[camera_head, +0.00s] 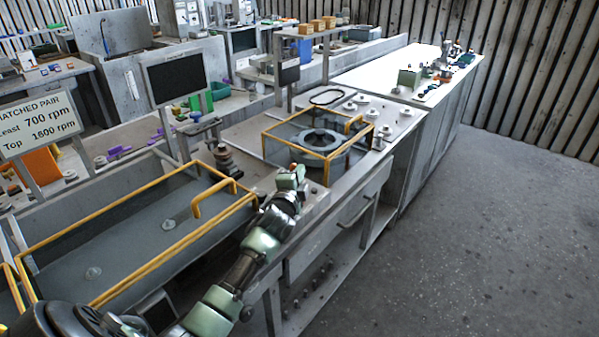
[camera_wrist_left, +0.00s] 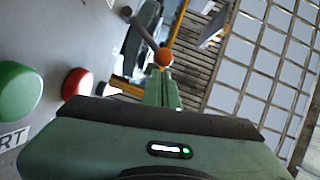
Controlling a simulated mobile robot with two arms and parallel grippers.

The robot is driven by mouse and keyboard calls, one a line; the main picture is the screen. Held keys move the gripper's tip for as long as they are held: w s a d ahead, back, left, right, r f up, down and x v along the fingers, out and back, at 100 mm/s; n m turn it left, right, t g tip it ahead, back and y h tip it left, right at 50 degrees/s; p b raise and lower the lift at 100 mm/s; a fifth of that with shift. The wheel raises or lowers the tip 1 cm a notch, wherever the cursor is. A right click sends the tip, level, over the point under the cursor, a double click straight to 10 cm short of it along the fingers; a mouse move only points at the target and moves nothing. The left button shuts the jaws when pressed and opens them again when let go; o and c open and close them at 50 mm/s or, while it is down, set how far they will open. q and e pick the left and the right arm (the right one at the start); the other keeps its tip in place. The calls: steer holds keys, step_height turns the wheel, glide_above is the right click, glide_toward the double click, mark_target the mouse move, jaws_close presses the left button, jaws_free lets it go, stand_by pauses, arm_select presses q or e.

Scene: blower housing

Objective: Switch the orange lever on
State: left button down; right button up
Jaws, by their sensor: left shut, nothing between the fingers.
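The orange lever shows in the left wrist view as a grey rod ending in an orange ball knob (camera_wrist_left: 163,57). The rod runs from the knob up and to the left. My left gripper (camera_wrist_left: 161,84) is shut and empty, its green fingers just below the knob in that picture; I cannot tell whether they touch it. In the head view my left gripper (camera_head: 290,183) is over the front edge of the bench, beside the blower housing. A small orange spot is at its tip, too small to make out clearly. My right gripper is not in view.
A red button (camera_wrist_left: 77,82) and a green button (camera_wrist_left: 18,92) stand left of the fingers. The blower housing (camera_head: 318,141) sits inside a yellow rail frame. A yellow-railed tank (camera_head: 130,250) lies left of my arm. The floor (camera_head: 480,220) at the right is clear.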

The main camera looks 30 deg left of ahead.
arm_select(q)
steer(key=a+r+n+p, duration=0.1)
steer(key=p, duration=0.2)
steer(key=shift+r, duration=0.2)
steer(key=shift+p, duration=0.3)
steer(key=shift+f, duration=0.2)
